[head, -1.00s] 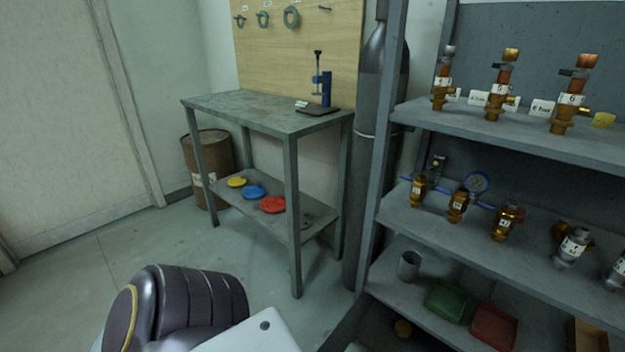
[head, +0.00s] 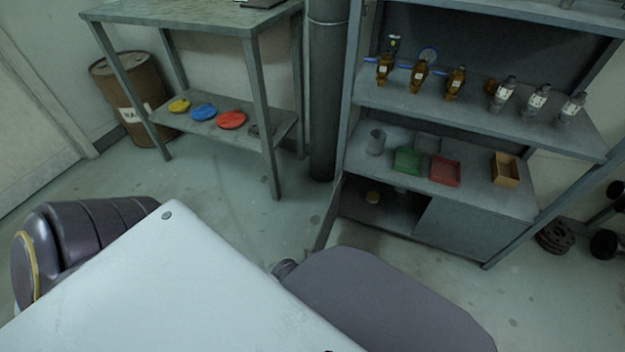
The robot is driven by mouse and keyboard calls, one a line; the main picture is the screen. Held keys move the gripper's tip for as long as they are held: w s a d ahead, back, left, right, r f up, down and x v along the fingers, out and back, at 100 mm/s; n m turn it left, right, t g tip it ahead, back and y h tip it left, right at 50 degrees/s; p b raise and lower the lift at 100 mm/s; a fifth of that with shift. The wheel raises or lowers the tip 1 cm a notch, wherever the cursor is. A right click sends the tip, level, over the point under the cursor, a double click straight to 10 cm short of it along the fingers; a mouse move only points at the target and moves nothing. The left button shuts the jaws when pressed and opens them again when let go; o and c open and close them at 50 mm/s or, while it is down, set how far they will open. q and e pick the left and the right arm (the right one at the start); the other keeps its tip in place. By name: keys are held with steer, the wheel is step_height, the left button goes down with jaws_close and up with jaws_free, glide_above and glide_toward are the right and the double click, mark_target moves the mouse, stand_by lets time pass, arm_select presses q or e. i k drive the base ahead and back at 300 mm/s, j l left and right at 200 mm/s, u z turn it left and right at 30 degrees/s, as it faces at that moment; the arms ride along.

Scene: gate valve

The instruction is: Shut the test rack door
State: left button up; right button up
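The test rack is the grey metal shelf unit (head: 450,200) at the right. Its bottom level is a low cabinet. A flat grey panel (head: 468,232) covers the right half. Neither of my grippers is in view; only parts of my arms and body show.
Valves (head: 456,83) stand on the rack's middle shelf, with a cup and green, red and brown trays (head: 407,160) below. Weight plates (head: 555,238) lie right. Floor before the bench is clear.

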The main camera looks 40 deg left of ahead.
mark_target(323, 233)
steer(key=j, duration=0.5)
steer(key=k+j, duration=0.1)
steer(key=j, duration=0.4)
steer(key=i+j, duration=0.1)
steer(key=j, duration=0.2)
steer(key=i+j, duration=0.15)
steer(key=j, duration=0.2)
